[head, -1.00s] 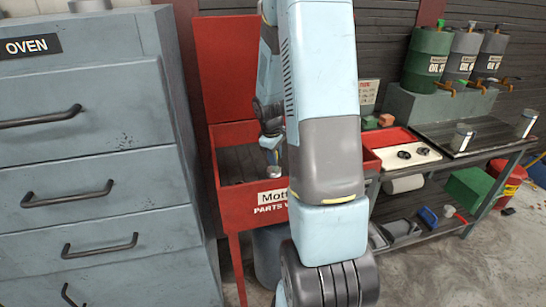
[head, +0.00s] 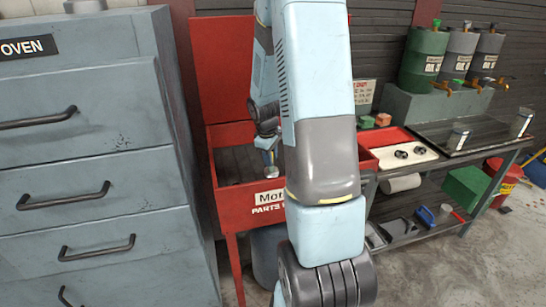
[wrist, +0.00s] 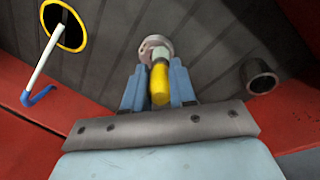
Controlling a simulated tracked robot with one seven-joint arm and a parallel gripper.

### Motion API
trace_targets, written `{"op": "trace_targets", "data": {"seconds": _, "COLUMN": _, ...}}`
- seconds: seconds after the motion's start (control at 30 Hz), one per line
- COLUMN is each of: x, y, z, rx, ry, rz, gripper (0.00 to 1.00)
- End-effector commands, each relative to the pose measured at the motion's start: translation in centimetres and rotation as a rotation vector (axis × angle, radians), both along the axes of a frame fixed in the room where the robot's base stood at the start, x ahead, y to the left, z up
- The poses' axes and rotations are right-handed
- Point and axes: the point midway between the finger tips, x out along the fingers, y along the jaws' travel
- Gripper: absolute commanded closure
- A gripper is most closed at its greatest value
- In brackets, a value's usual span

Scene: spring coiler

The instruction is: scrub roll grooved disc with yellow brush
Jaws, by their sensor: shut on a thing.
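My gripper (wrist: 158,88) is shut on the yellow brush (wrist: 159,84), which lies between its blue fingers in the wrist view. A small grey round piece (wrist: 150,44), which looks like the roll grooved disc, shows right at the far end of the brush. They overlap in the picture; I cannot tell whether they touch. In the head view my gripper (head: 268,150) reaches down into the red parts washer (head: 228,199), over its dark basin. The brush and disc are too small to make out clearly there.
In the wrist view, a white stick with a blue hooked end (wrist: 38,97) and a yellow-rimmed opening (wrist: 66,22) are at left. A dark pipe end (wrist: 262,78) is at right. The grey oven cabinet (head: 90,170) stands left; a workbench with a white tray (head: 388,163) stands right.

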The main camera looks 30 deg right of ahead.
Motion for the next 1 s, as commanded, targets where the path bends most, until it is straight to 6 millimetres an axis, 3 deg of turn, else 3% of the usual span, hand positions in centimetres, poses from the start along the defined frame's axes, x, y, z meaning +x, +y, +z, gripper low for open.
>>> {"op": "trace_targets", "data": {"seconds": 0.3, "x": 0.3, "y": 1.1, "z": 0.1, "rx": 0.0, "ry": 0.0, "rz": 0.0, "gripper": 1.0}}
{"op": "trace_targets", "data": {"seconds": 1.0, "x": -0.4, "y": -1.3, "z": -0.1, "rx": -0.001, "ry": -0.001, "rz": -0.001, "gripper": 1.0}}
